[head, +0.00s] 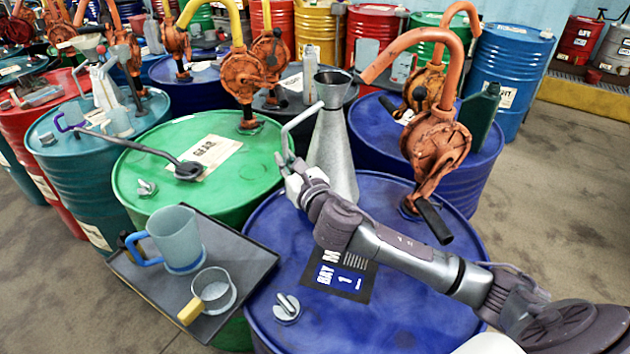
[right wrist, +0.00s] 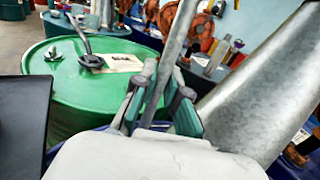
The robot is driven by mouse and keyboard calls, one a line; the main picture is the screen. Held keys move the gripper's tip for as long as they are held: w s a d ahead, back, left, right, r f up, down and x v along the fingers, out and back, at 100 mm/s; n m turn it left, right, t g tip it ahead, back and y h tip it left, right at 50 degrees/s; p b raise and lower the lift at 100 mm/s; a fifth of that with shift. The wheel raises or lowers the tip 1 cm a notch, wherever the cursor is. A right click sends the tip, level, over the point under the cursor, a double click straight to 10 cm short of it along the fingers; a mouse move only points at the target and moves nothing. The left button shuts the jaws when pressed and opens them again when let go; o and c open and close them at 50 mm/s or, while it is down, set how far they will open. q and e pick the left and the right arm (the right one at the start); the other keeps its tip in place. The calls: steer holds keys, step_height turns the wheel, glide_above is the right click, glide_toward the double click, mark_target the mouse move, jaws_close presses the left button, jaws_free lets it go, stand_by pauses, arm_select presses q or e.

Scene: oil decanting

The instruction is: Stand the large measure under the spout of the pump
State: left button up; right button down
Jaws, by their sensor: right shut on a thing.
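The large measure (head: 332,145) is a tall grey galvanized cone with a wide mouth and a long side handle. It looks upright at the back of the near blue drum (head: 400,300); my arm partly hides its base, so I cannot tell whether it touches the drum. My right gripper (head: 290,166) is shut on its handle, left of the body. The right wrist view shows the handle (right wrist: 168,65) between the fingers and the cone (right wrist: 255,95) to the right. The orange pump (head: 436,140) has its spout (head: 372,71) ending close to the mouth, slightly right. My left gripper is out of view.
A black tray (head: 135,283) at the left holds a blue-handled jug (head: 176,236) and a small yellow-handled measure (head: 213,290). A green drum (head: 160,215) stands beside it. A black pump crank (head: 433,222) hangs near my right arm. A dark green bottle (head: 483,112) stands behind the pump.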

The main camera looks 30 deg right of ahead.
steer(key=s+d+f, duration=0.3)
steer(key=s, duration=0.2)
steer(key=shift+s+d+f, duration=0.15)
steer(key=shift+s+d, duration=0.05)
steer(key=shift+s, duration=0.2)
steer(key=shift+f, duration=0.1)
steer(key=c, duration=1.2)
jaws_free()
steer(key=shift+f, duration=0.1)
steer(key=s+b, duration=0.2)
steer(key=s, duration=1)
